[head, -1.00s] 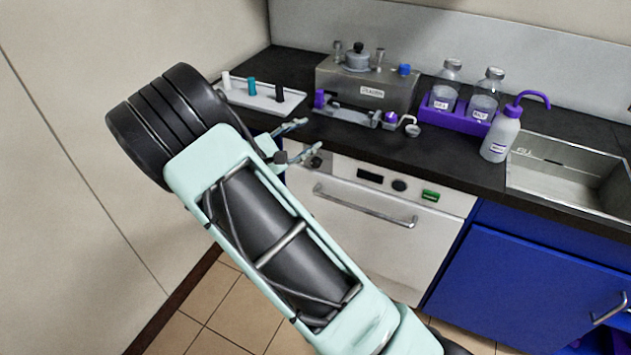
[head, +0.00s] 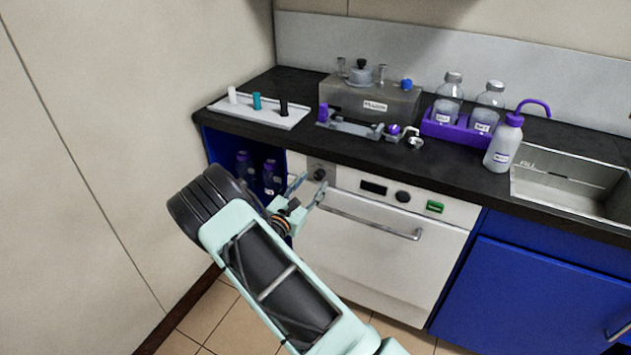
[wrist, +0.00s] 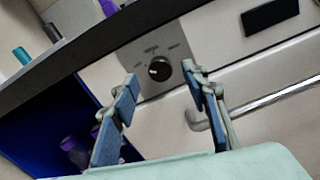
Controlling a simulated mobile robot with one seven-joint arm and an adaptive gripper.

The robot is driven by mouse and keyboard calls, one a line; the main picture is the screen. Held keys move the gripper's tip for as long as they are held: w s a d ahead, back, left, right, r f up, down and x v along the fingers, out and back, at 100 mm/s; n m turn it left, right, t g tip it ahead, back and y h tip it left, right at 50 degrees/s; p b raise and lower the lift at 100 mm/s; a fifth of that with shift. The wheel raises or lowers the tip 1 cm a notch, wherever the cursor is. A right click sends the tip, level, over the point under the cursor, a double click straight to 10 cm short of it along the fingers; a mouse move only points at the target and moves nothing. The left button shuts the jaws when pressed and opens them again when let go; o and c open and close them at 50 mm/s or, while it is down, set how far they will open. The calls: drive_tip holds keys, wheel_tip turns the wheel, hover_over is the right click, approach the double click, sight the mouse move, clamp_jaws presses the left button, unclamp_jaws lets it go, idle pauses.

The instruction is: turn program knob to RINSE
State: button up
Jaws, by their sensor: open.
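The program knob (wrist: 159,69) is a round black dial with a white mark on a grey plate with small labels, too blurred to read. In the head view the knob (head: 320,174) sits at the upper left of the white washer front (head: 352,240). My gripper (head: 311,183) is open and empty, its fingers pointing at the panel just in front of and below the knob. In the wrist view my gripper (wrist: 160,82) has one finger to each side of the knob, which shows between the fingertips and looks untouched. Which label the knob's mark points at cannot be told.
The washer's bar handle (head: 375,225) runs right of my gripper. A dark display (head: 373,188), a second black knob (head: 403,196) and a green button (head: 434,207) are farther right. The black counter edge (head: 370,163) overhangs above. An open blue cabinet (head: 227,148) with bottles is left.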

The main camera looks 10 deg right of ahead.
sight(319, 175)
drive_tip(key=shift+x, duration=1.45)
drive_tip(key=shift+c, duration=0.6)
clamp_jaws()
